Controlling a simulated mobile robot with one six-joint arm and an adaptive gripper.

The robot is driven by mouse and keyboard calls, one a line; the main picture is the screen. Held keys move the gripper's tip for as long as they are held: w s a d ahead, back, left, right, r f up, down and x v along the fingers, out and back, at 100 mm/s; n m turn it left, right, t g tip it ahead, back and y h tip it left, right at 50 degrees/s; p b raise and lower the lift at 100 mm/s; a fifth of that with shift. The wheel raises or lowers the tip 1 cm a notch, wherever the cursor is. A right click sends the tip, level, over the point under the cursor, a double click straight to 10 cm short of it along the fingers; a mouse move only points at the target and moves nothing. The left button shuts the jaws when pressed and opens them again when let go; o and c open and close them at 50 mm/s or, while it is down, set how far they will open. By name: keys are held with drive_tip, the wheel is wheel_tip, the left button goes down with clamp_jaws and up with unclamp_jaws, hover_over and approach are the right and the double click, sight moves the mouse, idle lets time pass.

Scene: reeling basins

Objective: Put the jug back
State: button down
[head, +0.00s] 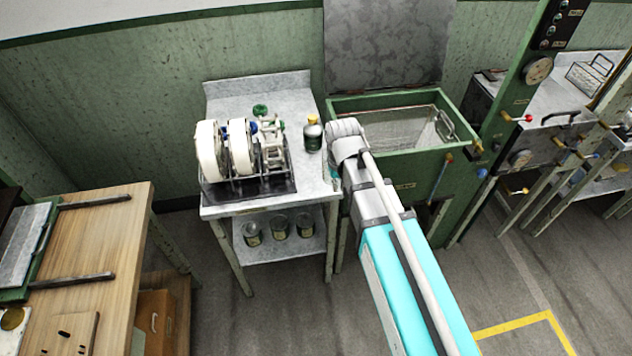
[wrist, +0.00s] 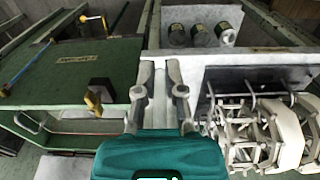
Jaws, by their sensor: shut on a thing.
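My gripper (wrist: 160,75) points down over the gap between the grey metal table (head: 318,180) and the green basin (head: 400,165). In the wrist view its two grey fingers stand close together in front of the teal gripper body. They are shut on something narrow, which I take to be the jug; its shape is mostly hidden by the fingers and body. In the head view my wrist hides the fingers and what they hold. A dark bottle with a yellow cap (head: 313,135) stands upright on the table, left of my wrist.
Several cans (head: 279,226) stand on the lower shelf. A raised lid (head: 388,45) backs the basin. A wooden bench (head: 105,235) stands left.

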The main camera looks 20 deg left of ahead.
sight(327, 174)
drive_tip(key=shift+s+f, duration=0.2)
drive_tip(key=shift+s, duration=0.45)
drive_tip(key=w+a+f+b, duration=0.1)
drive_tip(key=w+a, duration=0.1)
drive_tip(key=w+a+f+b, duration=0.1)
drive_tip(key=w+f+b, duration=0.1)
drive_tip(key=w, duration=0.1)
drive_tip(key=w+a+f+b, duration=0.1)
drive_tip(key=w+a, duration=0.1)
drive_tip(key=shift+w+a+f+b, duration=0.25)
drive_tip(key=shift+w+a+b, duration=0.05)
drive_tip(key=shift+w+a, duration=0.05)
drive_tip(key=w+f+b, duration=0.1)
drive_tip(key=w+a+f+b, duration=0.1)
drive_tip(key=f+b, duration=0.1)
drive_tip(key=a+f+b, duration=0.1)
drive_tip(key=shift+w+f, duration=0.25)
drive_tip(key=shift+w, duration=0.15)
drive_tip(key=shift+a+f+b, duration=0.1)
drive_tip(key=shift+b, duration=0.25)
drive_tip(key=shift+w+a+f+b, duration=0.2)
drive_tip(key=shift+w+f+b, duration=0.15)
drive_tip(key=shift+f+b, duration=1.55)
